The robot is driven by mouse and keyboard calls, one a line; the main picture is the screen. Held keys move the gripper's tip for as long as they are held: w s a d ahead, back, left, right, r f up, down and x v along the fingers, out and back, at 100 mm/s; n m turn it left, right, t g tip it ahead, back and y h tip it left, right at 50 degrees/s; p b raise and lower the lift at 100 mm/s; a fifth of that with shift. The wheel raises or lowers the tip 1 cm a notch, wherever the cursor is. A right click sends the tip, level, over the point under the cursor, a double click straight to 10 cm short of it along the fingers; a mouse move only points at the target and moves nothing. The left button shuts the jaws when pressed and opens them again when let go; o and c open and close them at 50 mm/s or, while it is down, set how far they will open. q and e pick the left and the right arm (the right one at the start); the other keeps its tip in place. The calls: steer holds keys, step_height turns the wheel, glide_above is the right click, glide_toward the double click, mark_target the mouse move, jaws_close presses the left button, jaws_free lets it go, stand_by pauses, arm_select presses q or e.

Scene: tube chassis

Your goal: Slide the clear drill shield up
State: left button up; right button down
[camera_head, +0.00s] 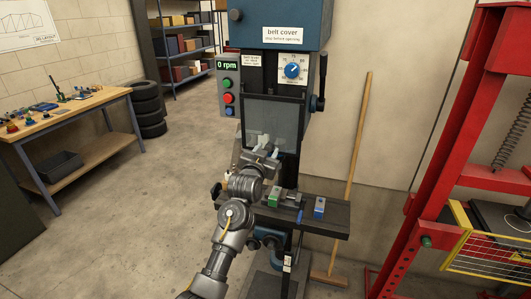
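The clear drill shield (271,117) is a see-through grey panel on the front of the blue drill press, below its head. My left gripper (263,148) is at the shield's lower part, with its pale fingers overlapping the panel in the picture. I cannot tell whether the fingers touch the shield or are closed on its edge. My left wrist hides part of what lies below the shield. My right gripper is out of view.
The drill table (328,218) carries a green-ended vise (274,197) and a small blue block (319,206). A broom (349,165) leans on the wall to the right. A red press frame (432,130) stands further right. Open floor lies to the left.

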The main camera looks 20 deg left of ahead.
arm_select(q)
steer(key=shift+f, duration=0.1)
steer(key=s+b, duration=0.3)
steer(key=s, duration=0.7)
steer(key=shift+s, duration=0.4)
